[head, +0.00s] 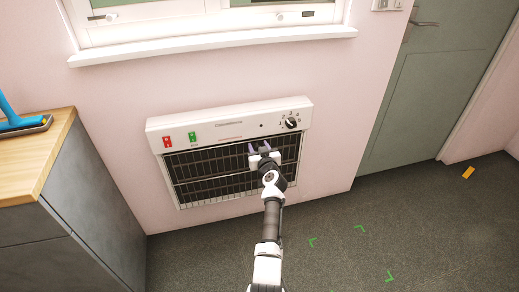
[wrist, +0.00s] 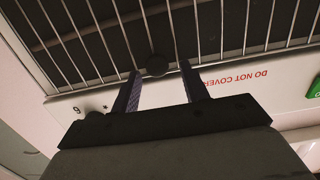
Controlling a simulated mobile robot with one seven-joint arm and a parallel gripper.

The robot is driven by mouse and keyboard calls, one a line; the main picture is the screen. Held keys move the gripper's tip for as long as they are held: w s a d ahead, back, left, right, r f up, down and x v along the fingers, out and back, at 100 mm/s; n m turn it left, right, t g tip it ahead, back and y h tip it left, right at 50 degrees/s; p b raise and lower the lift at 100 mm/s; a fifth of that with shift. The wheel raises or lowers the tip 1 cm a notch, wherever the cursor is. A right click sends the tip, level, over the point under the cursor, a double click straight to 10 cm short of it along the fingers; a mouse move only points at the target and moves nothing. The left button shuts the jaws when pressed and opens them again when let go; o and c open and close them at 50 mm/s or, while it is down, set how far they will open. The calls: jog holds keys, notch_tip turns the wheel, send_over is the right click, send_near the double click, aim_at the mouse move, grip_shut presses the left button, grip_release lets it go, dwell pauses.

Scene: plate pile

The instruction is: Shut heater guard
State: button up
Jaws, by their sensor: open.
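The heater (head: 225,122) is a white wall unit below the window, with a dark wire-grille guard (head: 195,172) under its control panel. I cannot tell whether the guard lies fully flush with the heater. In the wrist view, which is upside down, the guard's bars (wrist: 95,40) fill the top, with the white panel edge below. A small dark round knob (wrist: 155,65) sits at the guard's edge. My gripper (head: 259,147) is open in front of the guard's upper right part. In the wrist view, its two fingers (wrist: 160,70) stand either side of the knob; contact is unclear.
The panel has a red switch (head: 167,142), a green switch (head: 192,136) and a black dial (head: 291,123). A grey cabinet with a wooden top (head: 45,150) stands at left. A grey-green door (head: 430,95) is at right. The dark floor (head: 420,220) is mostly clear.

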jog(key=v, duration=1.4)
jog(key=shift+b, duration=0.45)
jog(key=shift+w, duration=0.1)
